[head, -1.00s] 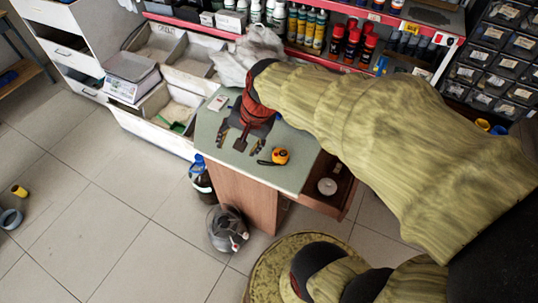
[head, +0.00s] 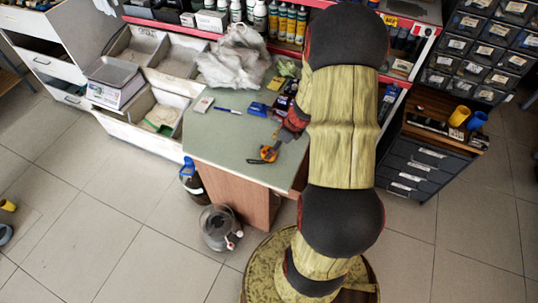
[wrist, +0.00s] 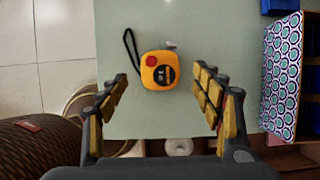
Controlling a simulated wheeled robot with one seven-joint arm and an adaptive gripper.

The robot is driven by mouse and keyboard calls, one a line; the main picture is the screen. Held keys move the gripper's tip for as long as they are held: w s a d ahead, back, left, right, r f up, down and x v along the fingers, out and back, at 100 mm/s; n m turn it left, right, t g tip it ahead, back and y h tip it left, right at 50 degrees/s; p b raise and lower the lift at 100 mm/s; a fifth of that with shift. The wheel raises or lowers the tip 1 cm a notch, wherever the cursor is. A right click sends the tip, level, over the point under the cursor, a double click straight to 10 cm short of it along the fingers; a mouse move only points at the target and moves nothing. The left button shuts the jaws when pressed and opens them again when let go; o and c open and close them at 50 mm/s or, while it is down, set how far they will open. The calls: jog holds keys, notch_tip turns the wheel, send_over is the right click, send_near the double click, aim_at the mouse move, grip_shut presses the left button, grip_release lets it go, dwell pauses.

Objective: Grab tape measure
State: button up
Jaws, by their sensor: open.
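The tape measure (wrist: 152,72) is orange-yellow with a dark face, a red button and a black wrist strap. It lies on the grey-green table top (head: 222,142). It also shows in the head view (head: 268,154), near the table's front edge. My gripper (wrist: 166,82) is open, its two padded fingers spread wide. In the wrist view the tape measure sits ahead of and between the finger lines, closer to the left finger, with nothing gripped. In the head view my arm hides most of the gripper and the right part of the table.
A blue box (head: 257,109), a blue pen (head: 228,111) and a small white item (head: 204,104) lie on the table's back part. A patterned box (wrist: 283,75) stands right of the gripper.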

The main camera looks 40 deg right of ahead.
jog(key=b+x, duration=0.2)
jog(key=x, duration=0.3)
jog(key=shift+s+d+f+b, duration=0.1)
jog(key=shift+s+d+b, duration=0.1)
jog(key=shift+b, duration=0.1)
jog(key=shift+c, duration=0.3)
jog(key=c, duration=1.4)
jog(key=shift+r, duration=0.2)
jog(key=shift+c, duration=0.2)
